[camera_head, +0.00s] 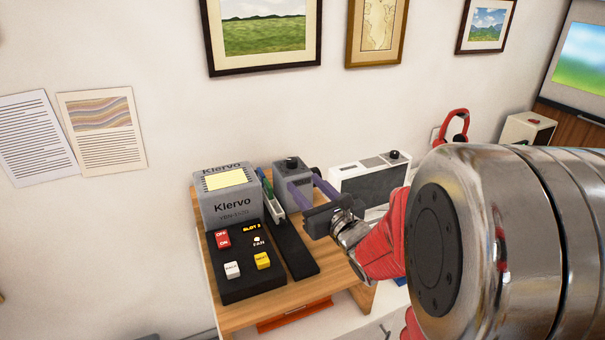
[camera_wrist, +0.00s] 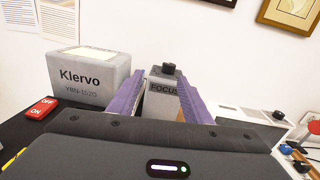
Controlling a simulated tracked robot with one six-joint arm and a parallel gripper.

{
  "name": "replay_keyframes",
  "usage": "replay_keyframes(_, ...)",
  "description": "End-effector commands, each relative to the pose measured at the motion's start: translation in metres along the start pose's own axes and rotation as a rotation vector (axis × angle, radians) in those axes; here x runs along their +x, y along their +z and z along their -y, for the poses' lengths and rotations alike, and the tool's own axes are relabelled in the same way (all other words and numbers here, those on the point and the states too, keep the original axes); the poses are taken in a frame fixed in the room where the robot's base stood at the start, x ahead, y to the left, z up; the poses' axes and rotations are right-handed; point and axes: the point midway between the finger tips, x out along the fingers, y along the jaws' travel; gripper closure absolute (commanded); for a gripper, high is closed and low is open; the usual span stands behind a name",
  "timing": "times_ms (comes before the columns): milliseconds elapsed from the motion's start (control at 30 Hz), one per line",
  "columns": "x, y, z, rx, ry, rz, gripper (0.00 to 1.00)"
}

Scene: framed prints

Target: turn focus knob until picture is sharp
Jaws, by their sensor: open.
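The focus knob (camera_head: 291,161) is a small black knob on top of a grey box (camera_head: 290,175). In the wrist view the knob (camera_wrist: 168,69) shows above the box's FOCUS label (camera_wrist: 164,88). My gripper (camera_head: 304,181) is open, with its two purple fingers pointing toward the box. In the wrist view the knob appears between the fingertips (camera_wrist: 161,76) but a little above and beyond them; I see no contact. The screen picture (camera_head: 582,58) at the far right is blurred, with green below and blue above.
A grey Klervo projector (camera_head: 230,207) and a black button panel (camera_head: 243,268) stand left on the wooden table (camera_head: 240,318). A white device (camera_head: 360,176) with a black knob stands right of the focus box. Framed prints (camera_head: 264,35) hang on the wall behind.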

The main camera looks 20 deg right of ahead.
Motion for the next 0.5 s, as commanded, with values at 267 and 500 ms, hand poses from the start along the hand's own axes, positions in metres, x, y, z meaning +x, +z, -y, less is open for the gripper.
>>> replay_keyframes(267,-0.01,0.022,-0.088,-0.24,0.281,-0.002,0.55)
replay_keyframes(500,-0.043,0.026,-0.168,-0.527,0.565,0.001,0.55)
